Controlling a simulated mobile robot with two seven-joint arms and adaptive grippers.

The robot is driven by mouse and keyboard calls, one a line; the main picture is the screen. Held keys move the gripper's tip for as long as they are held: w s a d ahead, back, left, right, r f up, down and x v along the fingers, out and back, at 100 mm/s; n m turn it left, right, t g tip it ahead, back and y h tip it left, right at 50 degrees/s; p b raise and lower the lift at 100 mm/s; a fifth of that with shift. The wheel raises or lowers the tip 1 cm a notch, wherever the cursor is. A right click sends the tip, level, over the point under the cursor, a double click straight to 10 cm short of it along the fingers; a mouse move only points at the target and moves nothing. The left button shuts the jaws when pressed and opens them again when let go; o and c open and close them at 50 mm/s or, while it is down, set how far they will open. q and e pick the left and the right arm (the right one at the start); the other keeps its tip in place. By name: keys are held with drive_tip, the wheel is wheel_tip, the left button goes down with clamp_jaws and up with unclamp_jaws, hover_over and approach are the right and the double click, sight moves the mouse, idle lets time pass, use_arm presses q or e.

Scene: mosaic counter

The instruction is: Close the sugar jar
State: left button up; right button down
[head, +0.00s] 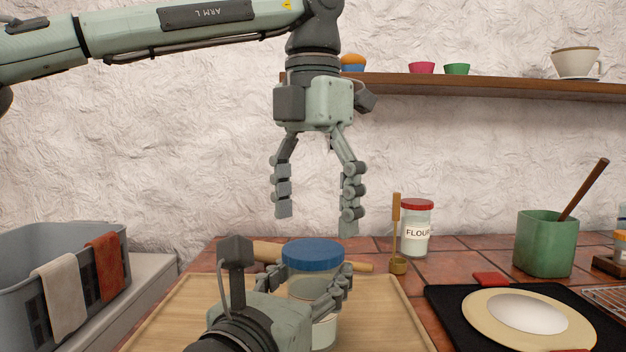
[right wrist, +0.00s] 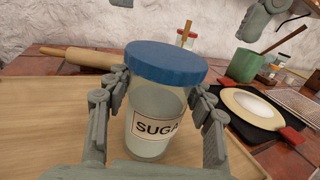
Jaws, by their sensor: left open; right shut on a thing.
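The sugar jar (right wrist: 152,130) is a clear jar with a "SUGA…" label, standing upright on the wooden board (head: 178,322). A blue lid (head: 313,252) sits on top of its mouth; it also shows in the right wrist view (right wrist: 165,62). I cannot tell whether the lid is screwed tight. My right gripper (right wrist: 158,104) is shut on the jar's body, one finger on each side below the lid. My left gripper (head: 318,226) hangs above the jar, fingers pointing down, open and empty, apart from the lid.
A rolling pin (head: 266,250) lies behind the jar. A flour jar (head: 416,228) and wooden dipper (head: 397,230) stand behind right. A green crock (head: 545,243) and a plate (head: 482,318) on a black mat are at right. A grey basket (head: 58,262) stands left; a shelf (head: 480,84) runs above.

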use_arm(q)
drive_tip(key=shift+f, duration=1.45)
drive_tip(key=c, duration=1.2)
drive_tip(key=shift+m, duration=0.9)
drive_tip(key=o, duration=1.3)
drive_tip(key=shift+o, duration=0.2)
drive_tip(key=shift+r, duration=0.1)
wheel_tip(320, 180, up, 12)
